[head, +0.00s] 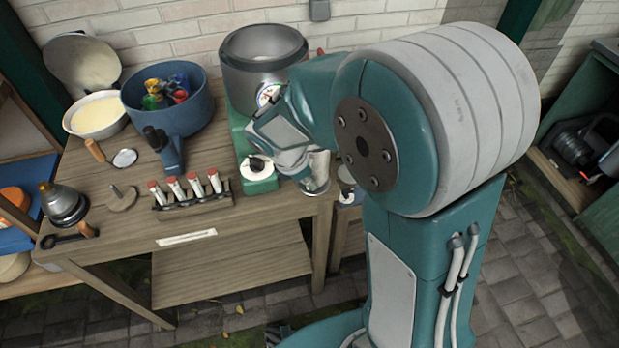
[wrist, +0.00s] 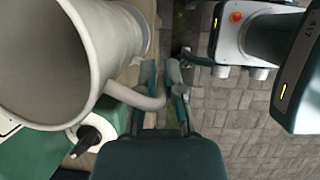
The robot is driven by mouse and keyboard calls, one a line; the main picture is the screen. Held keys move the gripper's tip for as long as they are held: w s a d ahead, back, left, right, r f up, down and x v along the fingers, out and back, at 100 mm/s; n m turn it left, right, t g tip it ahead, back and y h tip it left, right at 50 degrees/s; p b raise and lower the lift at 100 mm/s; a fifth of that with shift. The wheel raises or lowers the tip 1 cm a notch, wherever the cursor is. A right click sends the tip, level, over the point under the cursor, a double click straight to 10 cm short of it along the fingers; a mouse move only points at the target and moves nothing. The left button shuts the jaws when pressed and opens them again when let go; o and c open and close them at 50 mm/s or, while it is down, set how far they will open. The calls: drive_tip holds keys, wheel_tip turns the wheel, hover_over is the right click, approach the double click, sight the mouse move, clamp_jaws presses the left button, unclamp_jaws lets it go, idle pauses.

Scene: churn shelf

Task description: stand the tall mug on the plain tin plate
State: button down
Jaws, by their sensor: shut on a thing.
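The tall mug (wrist: 119,42) is pale grey and fills the upper left of the wrist view, its open mouth towards the camera. My gripper (wrist: 160,72) is shut on its handle. In the head view, part of the pale mug (head: 320,164) shows at the table's right end, and my arm hides most of my gripper. A shiny round metal edge (head: 316,188) shows at the foot of the mug. I cannot tell whether it is the plain tin plate or the mug's own base, nor whether the mug touches the table.
A large metal pot (head: 262,78) stands behind my arm. A green base with a white disc and black knob (head: 257,168) is left of the mug. A rack of red-topped vials (head: 187,190), a blue pot (head: 170,100) and a bowl (head: 97,115) fill the table (head: 240,212) further left.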

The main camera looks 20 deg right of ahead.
drive_tip(key=shift+f, duration=0.7)
idle(0.3)
drive_tip(key=c, duration=0.7)
unclamp_jaws()
drive_tip(key=o, duration=0.3)
drive_tip(key=shift+r, duration=2.2)
